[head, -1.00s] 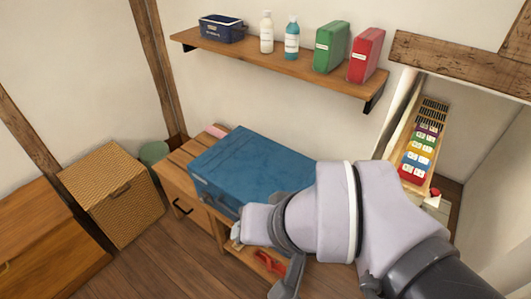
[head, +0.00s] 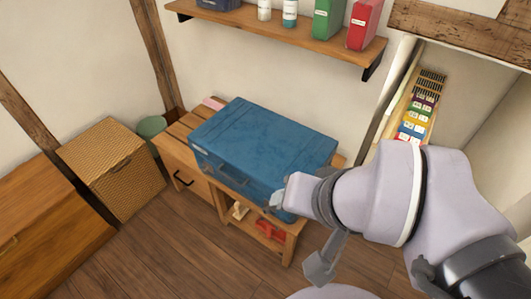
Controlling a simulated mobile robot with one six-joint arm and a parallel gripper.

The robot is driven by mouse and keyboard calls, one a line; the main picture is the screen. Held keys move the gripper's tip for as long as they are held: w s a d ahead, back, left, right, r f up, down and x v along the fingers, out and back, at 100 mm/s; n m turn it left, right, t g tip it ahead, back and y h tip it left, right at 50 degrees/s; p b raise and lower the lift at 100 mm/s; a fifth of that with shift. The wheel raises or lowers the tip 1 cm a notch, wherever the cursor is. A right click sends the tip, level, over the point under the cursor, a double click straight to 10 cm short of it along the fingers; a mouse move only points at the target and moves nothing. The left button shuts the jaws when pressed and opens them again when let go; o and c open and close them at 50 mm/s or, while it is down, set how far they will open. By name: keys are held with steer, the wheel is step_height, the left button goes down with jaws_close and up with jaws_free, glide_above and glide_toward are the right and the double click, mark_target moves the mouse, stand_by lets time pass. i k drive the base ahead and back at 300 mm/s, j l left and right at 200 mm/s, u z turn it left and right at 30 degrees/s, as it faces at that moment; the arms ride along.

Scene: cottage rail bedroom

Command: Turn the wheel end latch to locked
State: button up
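A closed blue suitcase (head: 262,140) lies flat on a low wooden bench (head: 178,150). Its front side, in shadow, faces me, with small fittings too dim to make out clearly. The wheel end latch cannot be picked out; my arm covers part of the case's right front. My gripper (head: 278,200) is at the right part of the case's front side, close to it. Whether it touches the case, and whether its fingers are apart, cannot be told.
A red object (head: 271,231) and a pale object (head: 239,211) sit on the bench's lower shelf. A wicker box (head: 112,165) and a green bin (head: 151,127) stand left. A wall shelf (head: 290,38) hangs above. Wooden floor (head: 190,255) is clear in front.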

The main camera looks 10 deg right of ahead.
mark_target(204, 170)
steer(key=i+j+u, duration=0.2)
steer(key=i, duration=0.3)
steer(key=i+u, duration=0.15)
steer(key=i, duration=0.35)
